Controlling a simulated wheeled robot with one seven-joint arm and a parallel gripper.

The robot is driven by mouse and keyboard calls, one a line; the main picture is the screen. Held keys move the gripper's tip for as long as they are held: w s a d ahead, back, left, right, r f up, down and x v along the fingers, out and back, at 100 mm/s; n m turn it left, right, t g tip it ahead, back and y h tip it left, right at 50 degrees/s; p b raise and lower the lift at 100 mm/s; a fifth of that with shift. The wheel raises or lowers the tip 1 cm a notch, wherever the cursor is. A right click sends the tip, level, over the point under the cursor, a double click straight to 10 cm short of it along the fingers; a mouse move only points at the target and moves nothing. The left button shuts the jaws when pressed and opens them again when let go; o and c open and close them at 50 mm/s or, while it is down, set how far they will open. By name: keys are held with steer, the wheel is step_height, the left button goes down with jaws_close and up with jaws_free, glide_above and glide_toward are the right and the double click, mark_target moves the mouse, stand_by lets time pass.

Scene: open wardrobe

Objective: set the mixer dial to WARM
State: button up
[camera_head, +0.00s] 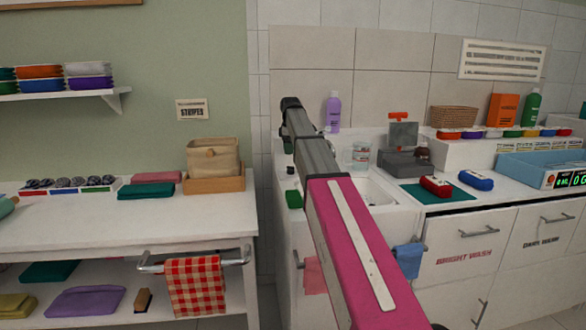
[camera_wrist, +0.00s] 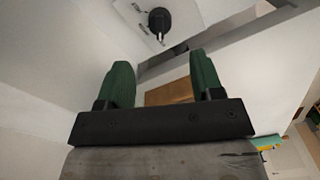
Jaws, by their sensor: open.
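In the wrist view, a black round knob (camera_wrist: 160,20) sits on a pale plate (camera_wrist: 195,10) at the top; it looks like the mixer dial. A thin light mark shows just below it, but no lettering is readable, so I cannot tell its setting. My gripper (camera_wrist: 163,66) has two green fingers spread apart with nothing held between them. The knob is beyond the fingertips, apart from them. In the head view, my arm reaches up over the sink edge, its dark end (camera_head: 290,104) near the tiled wall. I cannot make out the dial there.
The white sink (camera_head: 376,190) lies right of my arm. A purple bottle (camera_head: 333,112), a jar (camera_head: 361,156) and a grey fixture with an orange handle (camera_head: 403,135) stand nearby. A shelf table (camera_head: 110,225) with folded cloths is at left. A brown surface (camera_wrist: 170,92) shows between the fingers.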

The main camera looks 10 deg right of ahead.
mark_target(291, 167)
step_height(291, 167, down, 9)
steer(key=shift+f, duration=0.15)
stand_by(0.4)
steer(key=c, duration=0.9)
